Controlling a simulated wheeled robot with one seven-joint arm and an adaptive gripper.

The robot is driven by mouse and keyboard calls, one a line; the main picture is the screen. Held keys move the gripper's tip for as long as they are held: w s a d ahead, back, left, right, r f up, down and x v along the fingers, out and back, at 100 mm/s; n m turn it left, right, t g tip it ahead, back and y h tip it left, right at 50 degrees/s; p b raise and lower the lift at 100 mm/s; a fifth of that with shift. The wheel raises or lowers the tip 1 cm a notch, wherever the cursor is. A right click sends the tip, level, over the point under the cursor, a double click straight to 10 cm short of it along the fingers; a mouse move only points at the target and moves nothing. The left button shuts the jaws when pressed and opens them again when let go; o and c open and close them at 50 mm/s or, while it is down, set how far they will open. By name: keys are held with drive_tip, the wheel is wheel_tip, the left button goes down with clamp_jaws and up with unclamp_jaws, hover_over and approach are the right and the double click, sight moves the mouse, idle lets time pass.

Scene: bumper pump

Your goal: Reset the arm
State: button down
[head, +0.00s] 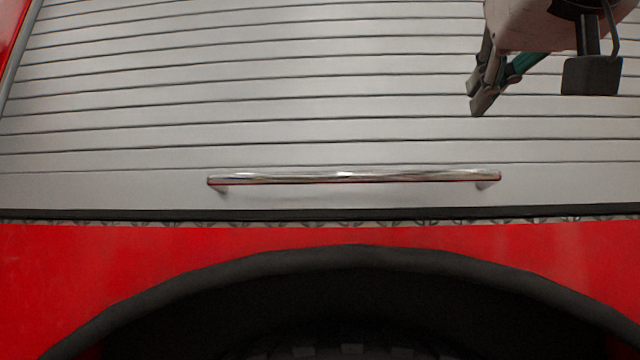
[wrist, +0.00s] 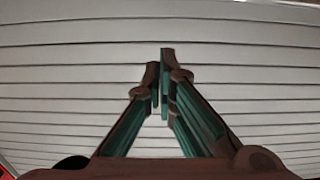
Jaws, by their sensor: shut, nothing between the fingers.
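My gripper (head: 477,103) hangs at the upper right in the head view, in front of a grey slatted roller shutter (head: 250,110). In the wrist view my gripper (wrist: 160,70) has its fingertips together with nothing between them. The shutter's slats fill the background there. A chrome bar handle (head: 350,177) runs across the bottom of the shutter in the head view. The gripper is above the right part of the handle and apart from it. The handle does not show clearly in the wrist view.
A red body panel (head: 130,260) lies below the shutter, with a dark wheel arch (head: 350,258) curving through it. A red edge (head: 12,35) stands at the upper left. The space before the shutter's left and middle is clear.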

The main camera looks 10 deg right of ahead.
drive_tip(key=v, duration=0.5)
drive_tip(key=w+a+f+n+g+y, duration=0.15)
drive_tip(key=f+g, duration=0.25)
drive_tip(key=f, duration=1.1)
drive_tip(key=w+f+g+y, duration=0.2)
drive_tip(key=w+f+g, duration=0.15)
drive_tip(key=f, duration=1.15)
drive_tip(key=s+a+f+n+g+y, duration=0.15)
drive_tip(key=s+f+g, duration=0.4)
drive_tip(key=f, duration=0.55)
drive_tip(key=s+a+f+g, duration=0.35)
drive_tip(key=s+f, duration=0.35)
drive_tip(key=f, duration=0.4)
wheel_tip(320, 180, up, 33)
drive_tip(key=d+t+p, duration=0.1)
drive_tip(key=t+p, duration=0.3)
drive_tip(key=p, duration=2.7)
drive_tip(key=shift+w+d+n, duration=0.15)
drive_tip(key=shift+d+n, duration=0.05)
drive_tip(key=shift+n, duration=0.1)
